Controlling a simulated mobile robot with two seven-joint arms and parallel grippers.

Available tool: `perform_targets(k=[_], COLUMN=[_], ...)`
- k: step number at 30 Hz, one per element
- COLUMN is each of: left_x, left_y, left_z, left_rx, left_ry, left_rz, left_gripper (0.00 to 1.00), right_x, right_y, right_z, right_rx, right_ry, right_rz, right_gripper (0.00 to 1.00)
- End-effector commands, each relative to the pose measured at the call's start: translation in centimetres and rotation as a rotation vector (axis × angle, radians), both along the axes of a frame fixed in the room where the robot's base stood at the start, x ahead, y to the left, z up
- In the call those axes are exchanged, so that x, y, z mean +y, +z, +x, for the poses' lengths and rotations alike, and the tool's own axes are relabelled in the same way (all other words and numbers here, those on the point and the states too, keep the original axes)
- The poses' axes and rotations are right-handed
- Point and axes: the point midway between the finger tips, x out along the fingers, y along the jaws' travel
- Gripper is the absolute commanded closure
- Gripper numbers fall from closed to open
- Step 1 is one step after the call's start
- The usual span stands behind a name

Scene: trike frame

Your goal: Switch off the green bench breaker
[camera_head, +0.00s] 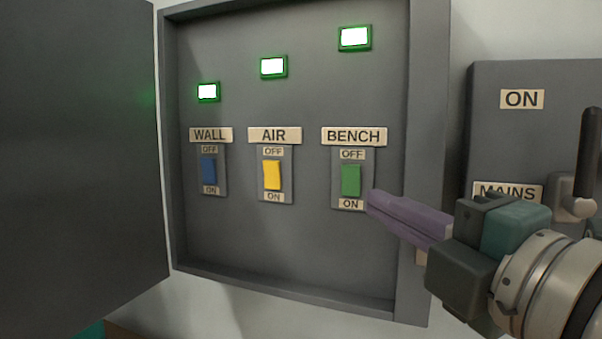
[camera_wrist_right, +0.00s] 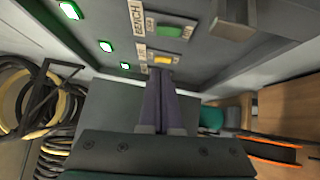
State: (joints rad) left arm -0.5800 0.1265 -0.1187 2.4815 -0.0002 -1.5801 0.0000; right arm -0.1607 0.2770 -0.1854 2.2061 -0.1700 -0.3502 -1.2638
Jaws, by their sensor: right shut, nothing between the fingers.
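The green bench breaker (camera_head: 351,181) sits at the right of a row of three rockers inside the open grey cabinet, under the BENCH label (camera_head: 354,136). OFF is marked above it and ON below it. The lamp (camera_head: 355,38) above it is lit white with a green rim. My right gripper (camera_head: 369,200) is shut and empty, its purple fingertips just right of the breaker's lower end; I cannot tell whether they touch the panel. In the right wrist view the green breaker (camera_wrist_right: 169,31) shows beyond the fingers (camera_wrist_right: 158,82). My left gripper is not in view.
The yellow AIR breaker (camera_head: 272,176) and blue WALL breaker (camera_head: 209,169) are to the left, their lamps lit. The cabinet door (camera_head: 80,150) stands open at left. The cabinet's right wall (camera_head: 424,130) and the MAINS box (camera_head: 500,140) with its lever (camera_head: 588,150) are at right.

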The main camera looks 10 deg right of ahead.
Motion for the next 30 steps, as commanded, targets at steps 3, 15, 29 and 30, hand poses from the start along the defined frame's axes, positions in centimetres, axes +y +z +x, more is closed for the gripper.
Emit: perform_targets(k=[3,15,29,30], left_x=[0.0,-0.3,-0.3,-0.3], left_y=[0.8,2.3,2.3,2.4], left_z=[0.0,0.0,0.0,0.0], left_rx=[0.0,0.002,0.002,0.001], left_ry=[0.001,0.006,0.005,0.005], left_rz=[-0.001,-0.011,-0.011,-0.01], left_gripper=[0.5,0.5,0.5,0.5], right_x=[0.5,-0.5,-1.0,-1.0], right_y=[0.6,1.1,1.0,1.1], right_z=[2.7,8.7,9.4,9.4], right_rx=[-0.003,0.0,0.001,0.002], right_ry=[-0.001,0.001,0.001,0.001], right_rz=[0.002,-0.003,0.0,0.001], right_gripper=[1.0,1.0,1.0,1.0])
